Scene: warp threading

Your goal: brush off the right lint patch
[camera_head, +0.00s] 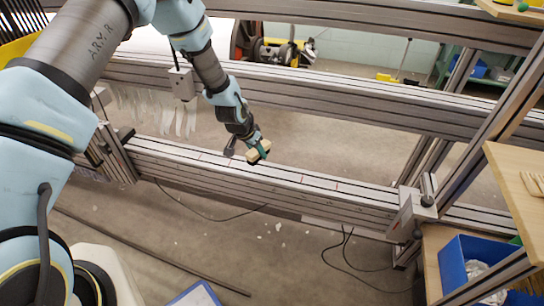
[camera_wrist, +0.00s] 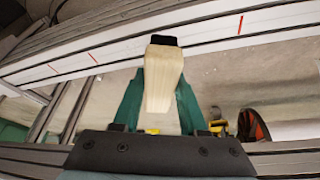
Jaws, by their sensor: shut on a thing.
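My gripper (camera_head: 259,153) has green fingers and is shut on a brush. The brush (camera_head: 257,152) has a pale wooden block, and in the wrist view the brush (camera_wrist: 163,75) stands out between the fingers with a dark end away from the palm. The gripper and brush are over the long metal beam (camera_head: 230,163), near the middle of its length. Whether the brush touches the beam is not clear. Thin red marks show on the beam's pale top. I cannot make out a distinct lint patch in either view.
More metal rails (camera_head: 330,88) run across behind the beam. A metal block (camera_head: 411,215) stands at its right end. A wooden shelf (camera_head: 515,165) and a blue bin (camera_head: 480,262) are at the right. Pale strips (camera_head: 180,118) hang at the left. Cables lie on the floor.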

